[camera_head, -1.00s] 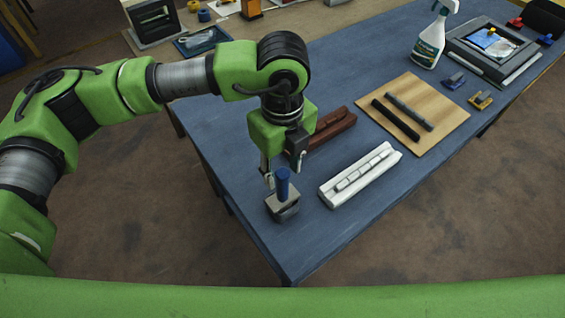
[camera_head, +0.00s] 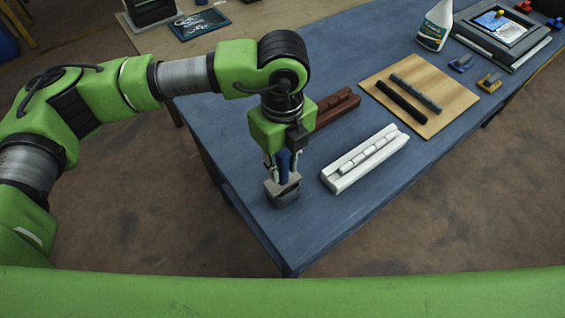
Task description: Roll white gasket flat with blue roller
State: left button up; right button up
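The blue roller has an upright blue handle (camera_head: 284,164) and stands on a small grey block (camera_head: 284,190) near the table's left edge. My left gripper (camera_head: 283,167) points down over it, one finger on each side of the handle. The fingers look spread, with small gaps to the handle. A white strip of short segments, which looks like the white gasket (camera_head: 369,155), lies along a white grooved block (camera_head: 345,182) to the right of the gripper. The roller's lower part is hidden at the grey block. My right gripper is not in view.
A brown grooved block (camera_head: 334,109) lies behind the gripper. A wooden board (camera_head: 450,97) holds a black bar and a grey bar. A spray bottle (camera_head: 435,27), small clamps (camera_head: 489,83) and a grey framed device (camera_head: 502,38) stand farther back. The front table corner is clear.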

aim_at(283, 151)
pick_arm(q)
grip_shut()
jog(key=shift+r, duration=0.6)
dwell(0.5)
jog(key=shift+r, duration=0.1)
jog(key=shift+r+p, duration=1.05)
jog(key=shift+r, duration=1.85)
